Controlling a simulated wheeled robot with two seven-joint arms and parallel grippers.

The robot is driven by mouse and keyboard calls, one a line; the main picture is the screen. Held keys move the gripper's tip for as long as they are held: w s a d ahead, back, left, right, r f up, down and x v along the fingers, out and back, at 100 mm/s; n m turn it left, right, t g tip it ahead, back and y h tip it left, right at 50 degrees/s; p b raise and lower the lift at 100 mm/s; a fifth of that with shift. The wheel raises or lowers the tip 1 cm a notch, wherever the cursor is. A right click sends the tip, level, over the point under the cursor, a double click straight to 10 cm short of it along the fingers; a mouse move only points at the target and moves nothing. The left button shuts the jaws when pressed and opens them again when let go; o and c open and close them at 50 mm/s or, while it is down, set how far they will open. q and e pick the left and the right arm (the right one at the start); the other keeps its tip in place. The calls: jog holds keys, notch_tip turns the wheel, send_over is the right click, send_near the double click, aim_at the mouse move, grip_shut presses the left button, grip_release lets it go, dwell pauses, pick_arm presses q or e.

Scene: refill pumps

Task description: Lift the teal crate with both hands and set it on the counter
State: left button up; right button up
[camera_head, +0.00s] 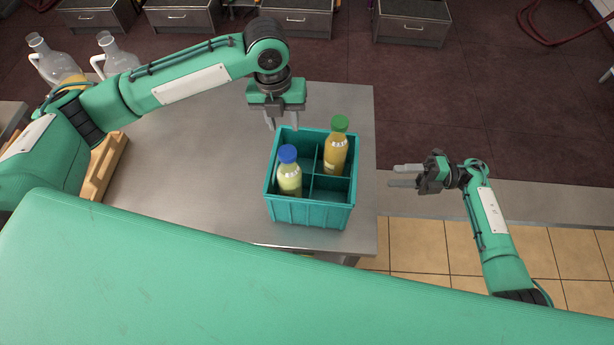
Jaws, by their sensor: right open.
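The teal crate (310,213) stands upright on a grey steel counter (190,180), near its right edge. It has dividers and holds a bottle with a blue cap (290,181) at left and an orange bottle with a green cap (335,158) at back right. My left gripper (284,126) points down at the crate's back left rim, its two fingers apart; whether they touch the rim I cannot tell. My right gripper (398,176) is open and empty, to the right of the crate and apart from it, fingers pointing left toward it.
Two clear glass jugs (118,57) stand at the back left, partly behind my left arm. A wooden tray (108,165) lies at the counter's left. The counter left of the crate is clear. Grey drawers (412,22) line the back.

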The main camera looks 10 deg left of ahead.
aim_at(273, 155)
pick_arm(q)
jog(key=shift+y, duration=0.5)
jog(key=a+f, duration=0.1)
jog(key=f, duration=0.3)
jog(key=a+f, duration=0.1)
jog(key=f, duration=0.4)
jog(key=s+a+f, duration=0.1)
jog(key=f, duration=0.4)
jog(key=shift+s+a+f, duration=0.1)
jog(key=shift+f, duration=0.05)
pick_arm(e)
jog(key=s+a+r+n, duration=0.1)
jog(key=s+a, duration=0.1)
jog(key=a, duration=1)
jog(key=shift+s+a+r+n+g, duration=0.25)
jog(key=shift+s+a+n+g, duration=0.05)
jog(key=shift+s+n+g, duration=0.1)
pick_arm(q)
jog(key=shift+m, duration=0.3)
jog(key=shift+c, duration=0.5)
pick_arm(e)
jog(key=shift+c, duration=0.4)
